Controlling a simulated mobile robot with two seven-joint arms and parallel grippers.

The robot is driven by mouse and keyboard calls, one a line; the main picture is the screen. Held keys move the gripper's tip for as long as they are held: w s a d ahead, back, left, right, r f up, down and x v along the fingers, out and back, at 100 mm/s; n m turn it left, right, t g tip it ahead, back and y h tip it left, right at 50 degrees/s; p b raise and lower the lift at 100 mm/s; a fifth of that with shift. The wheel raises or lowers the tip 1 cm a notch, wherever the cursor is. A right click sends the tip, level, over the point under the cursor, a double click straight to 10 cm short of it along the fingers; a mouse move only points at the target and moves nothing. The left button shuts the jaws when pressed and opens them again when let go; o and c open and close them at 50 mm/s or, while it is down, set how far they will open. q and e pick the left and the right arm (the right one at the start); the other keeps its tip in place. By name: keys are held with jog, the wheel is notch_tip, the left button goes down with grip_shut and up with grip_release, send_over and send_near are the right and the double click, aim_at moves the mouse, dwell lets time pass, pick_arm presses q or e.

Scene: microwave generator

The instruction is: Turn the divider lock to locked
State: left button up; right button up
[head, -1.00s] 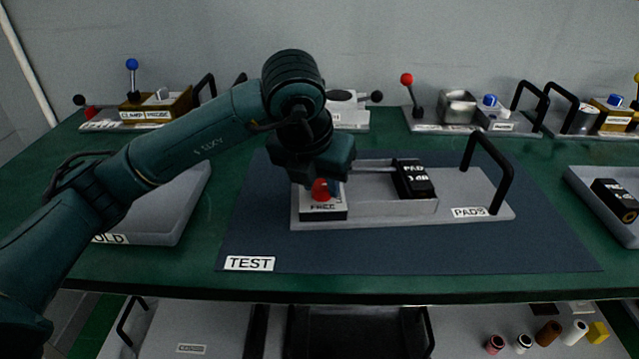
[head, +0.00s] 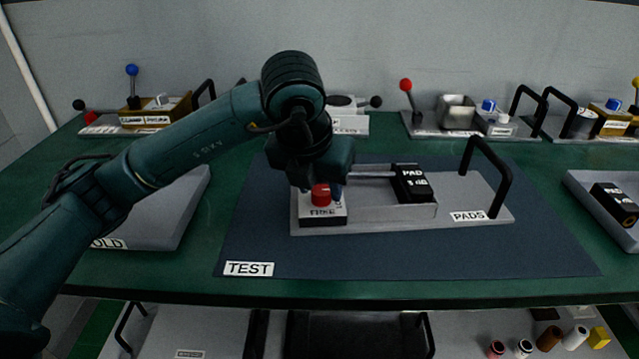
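The divider lock is a red knob (head: 321,195) on a small block with a white top and a dark front, at the left end of the grey PADS tray (head: 470,205). The label by the knob seems to read FREE, but it is blurred. My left gripper (head: 321,190) points down over the knob, with fingertips at its left and right sides. The gripper body hides the knob's back, and I cannot tell whether the fingers press on it. A black block marked PAD 1 dB (head: 412,184) sits on the tray right of the lock. My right gripper is not in view.
The tray lies on a dark blue TEST mat (head: 400,258) and has a black handle (head: 490,170) on its right. A grey HOLD tray (head: 165,215) is at left, and another tray with a black block (head: 614,197) at right. Fixtures with ball levers line the back.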

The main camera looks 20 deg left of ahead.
pick_arm(q)
jog(key=p+v, duration=0.1)
jog(key=v, duration=1.1)
jog(key=shift+r, duration=0.4)
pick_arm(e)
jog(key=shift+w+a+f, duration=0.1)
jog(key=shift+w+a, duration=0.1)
pick_arm(q)
jog(key=shift+s+r, duration=0.1)
